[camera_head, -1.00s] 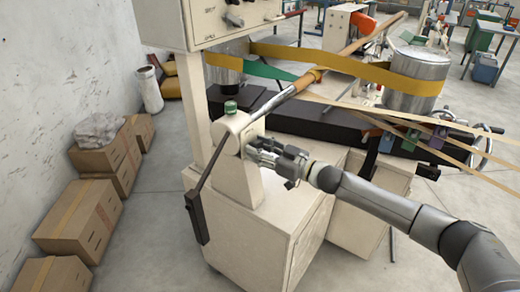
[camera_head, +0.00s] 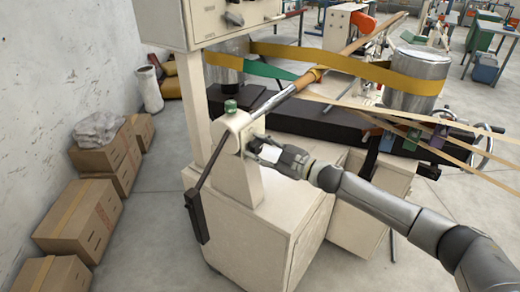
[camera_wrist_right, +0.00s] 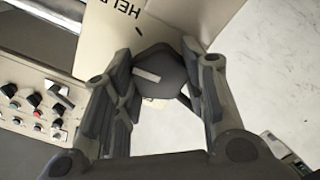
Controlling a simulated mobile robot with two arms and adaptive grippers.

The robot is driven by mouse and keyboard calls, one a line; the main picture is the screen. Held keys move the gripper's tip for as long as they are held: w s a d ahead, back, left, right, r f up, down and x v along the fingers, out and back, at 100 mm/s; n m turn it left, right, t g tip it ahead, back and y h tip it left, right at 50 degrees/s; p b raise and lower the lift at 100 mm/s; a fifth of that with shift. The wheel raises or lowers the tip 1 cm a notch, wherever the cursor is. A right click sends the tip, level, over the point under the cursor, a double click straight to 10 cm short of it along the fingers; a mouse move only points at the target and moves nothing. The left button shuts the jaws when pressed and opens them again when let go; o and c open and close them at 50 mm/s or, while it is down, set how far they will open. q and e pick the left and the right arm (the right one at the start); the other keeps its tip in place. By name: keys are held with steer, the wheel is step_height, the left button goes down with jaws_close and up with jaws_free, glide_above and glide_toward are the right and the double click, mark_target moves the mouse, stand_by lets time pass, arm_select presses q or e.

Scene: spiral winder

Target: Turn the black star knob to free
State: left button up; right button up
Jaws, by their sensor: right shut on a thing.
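The black star knob (camera_wrist_right: 160,72) shows in the right wrist view, with a pale bar mark on its face. It sits between the two fingers of my right gripper (camera_wrist_right: 164,84), which is shut on it. A cream plate behind the knob carries printed letters, of which "HEL" is readable; the rest is hidden. In the head view my right gripper (camera_head: 256,147) is at the side of the cream bearing post (camera_head: 237,180), and the knob itself is hidden there. My left gripper is in neither view.
A control panel (camera_wrist_right: 38,100) with several knobs and buttons shows in the right wrist view. In the head view, a wooden-and-metal shaft (camera_head: 300,83) rises from the post, and a dark lever (camera_head: 197,215) hangs left of it. Cardboard boxes (camera_head: 80,220) line the wall.

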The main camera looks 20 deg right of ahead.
steer(key=n+b, duration=0.1)
steer(key=n, duration=0.3)
steer(key=shift+f+n, duration=0.1)
steer(key=shift+n, duration=0.2)
steer(key=n+b, duration=0.1)
steer(key=n, duration=0.2)
steer(key=shift+n, duration=0.3)
steer(key=n+b, duration=0.1)
steer(key=n, duration=0.3)
steer(key=shift+f+n, duration=0.1)
steer(key=shift+n, duration=0.2)
steer(key=shift+n+b, duration=0.95)
steer(key=shift+n, duration=1.25)
steer(key=o, duration=1)
